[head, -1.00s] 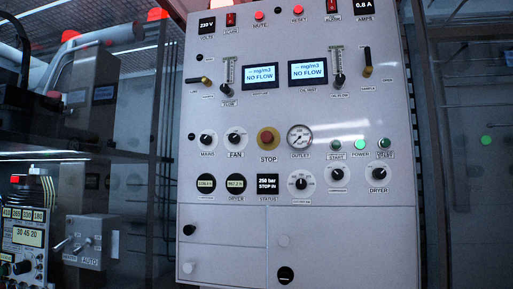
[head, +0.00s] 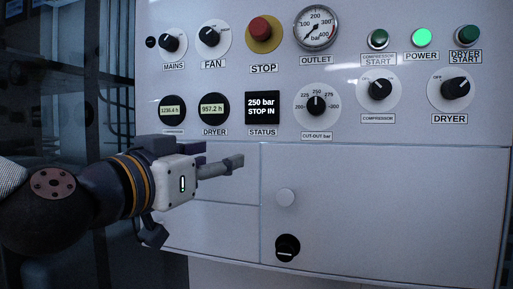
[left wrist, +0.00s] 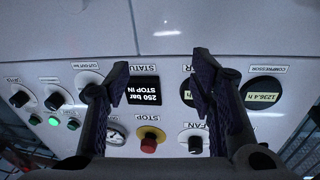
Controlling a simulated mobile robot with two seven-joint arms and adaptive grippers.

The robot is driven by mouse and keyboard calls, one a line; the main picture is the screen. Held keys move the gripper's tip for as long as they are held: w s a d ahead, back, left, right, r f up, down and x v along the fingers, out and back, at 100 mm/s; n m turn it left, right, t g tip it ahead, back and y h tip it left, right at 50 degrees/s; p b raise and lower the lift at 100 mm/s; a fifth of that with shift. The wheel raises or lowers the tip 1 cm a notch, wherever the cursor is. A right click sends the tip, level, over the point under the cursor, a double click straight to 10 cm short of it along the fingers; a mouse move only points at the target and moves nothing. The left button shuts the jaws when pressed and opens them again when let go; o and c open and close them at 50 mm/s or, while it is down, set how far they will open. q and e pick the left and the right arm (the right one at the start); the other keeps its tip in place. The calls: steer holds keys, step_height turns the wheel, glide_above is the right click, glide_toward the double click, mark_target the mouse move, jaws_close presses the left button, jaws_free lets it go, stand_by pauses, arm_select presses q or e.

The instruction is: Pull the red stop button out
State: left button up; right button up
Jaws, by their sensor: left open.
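The red stop button (head: 260,27) sits on a yellow round base near the top middle of the panel, above the label STOP. In the left wrist view the button (left wrist: 149,146) appears upside down, low in the middle, below and between my finger bases. The status display (head: 262,108) under it reads "250 bar STOP IN". My left gripper (head: 236,162) is in front of the panel, below the display and well below the button. Its two fingers (left wrist: 162,65) are spread open with nothing between them. My right gripper is in neither view.
The outlet gauge (head: 316,28) is right of the button and the FAN knob (head: 212,35) left of it. The cut-out knob (head: 316,104) is right of the display.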

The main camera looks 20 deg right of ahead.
mark_target(256, 27)
arm_select(q)
steer(key=s+r+m+t+h, duration=0.1)
steer(key=s+r+m+h, duration=0.15)
steer(key=r, duration=0.65)
steer(key=s+r+m+t+h, duration=0.1)
steer(key=s+r, duration=0.3)
steer(key=r, duration=0.4)
steer(key=x, duration=1)
steer(key=shift+w+r, duration=0.2)
steer(key=shift+w, duration=0.3)
steer(key=shift+w+d+r+p, duration=0.1)
steer(key=shift+w+d+p, duration=0.2)
steer(key=shift+w+d, duration=0.1)
steer(key=shift+a, duration=0.1)
steer(key=shift+c, duration=0.5)
